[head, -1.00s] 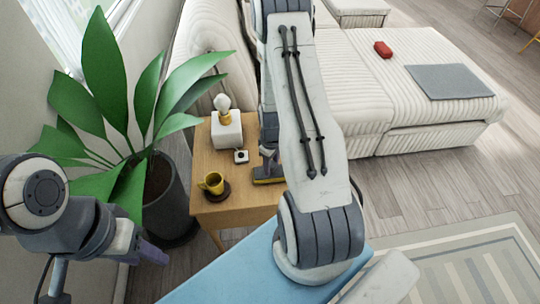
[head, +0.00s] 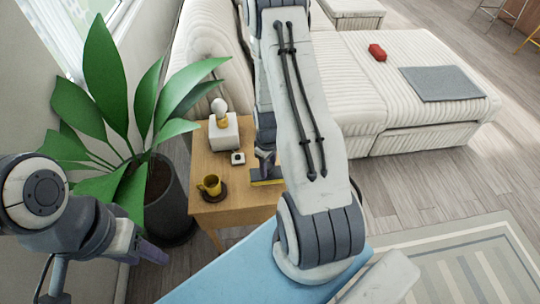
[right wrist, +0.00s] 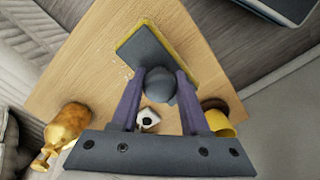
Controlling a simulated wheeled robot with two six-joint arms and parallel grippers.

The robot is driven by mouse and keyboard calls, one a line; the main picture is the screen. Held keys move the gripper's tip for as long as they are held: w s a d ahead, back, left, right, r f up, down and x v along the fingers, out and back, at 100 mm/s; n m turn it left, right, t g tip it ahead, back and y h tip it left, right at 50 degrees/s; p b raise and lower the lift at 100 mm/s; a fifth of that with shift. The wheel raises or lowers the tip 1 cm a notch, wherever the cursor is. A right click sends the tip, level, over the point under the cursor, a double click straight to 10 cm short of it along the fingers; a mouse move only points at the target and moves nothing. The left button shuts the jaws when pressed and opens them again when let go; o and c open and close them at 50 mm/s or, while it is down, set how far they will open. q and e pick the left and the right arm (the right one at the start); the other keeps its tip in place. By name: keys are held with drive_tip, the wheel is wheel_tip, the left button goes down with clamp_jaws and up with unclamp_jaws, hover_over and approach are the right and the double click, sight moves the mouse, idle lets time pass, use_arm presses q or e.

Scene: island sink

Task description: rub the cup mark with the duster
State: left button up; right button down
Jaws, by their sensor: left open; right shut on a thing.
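The duster (head: 262,177), a dark grey pad with a yellow edge, is on the small wooden side table. In the right wrist view the duster (right wrist: 152,48) has a round grey knob, and my right gripper (right wrist: 160,92) is shut on that knob. My right gripper (head: 265,158) is partly hidden by its own arm in the head view. Faint pale specks (right wrist: 127,72) show on the wood beside the pad; I cannot tell whether they are the cup mark. My left gripper (head: 152,252) is open and empty, low at the left, away from the table.
A yellow cup (head: 210,185) stands on a dark coaster on the side table (head: 235,209). A small white box (head: 238,158) and a white block lamp (head: 223,132) are behind it. A potted plant (head: 172,208) stands left, and a striped sofa (head: 345,80) behind.

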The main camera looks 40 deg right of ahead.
drive_tip(key=shift+r+p, duration=1.35)
drive_tip(key=shift+r, duration=0.6)
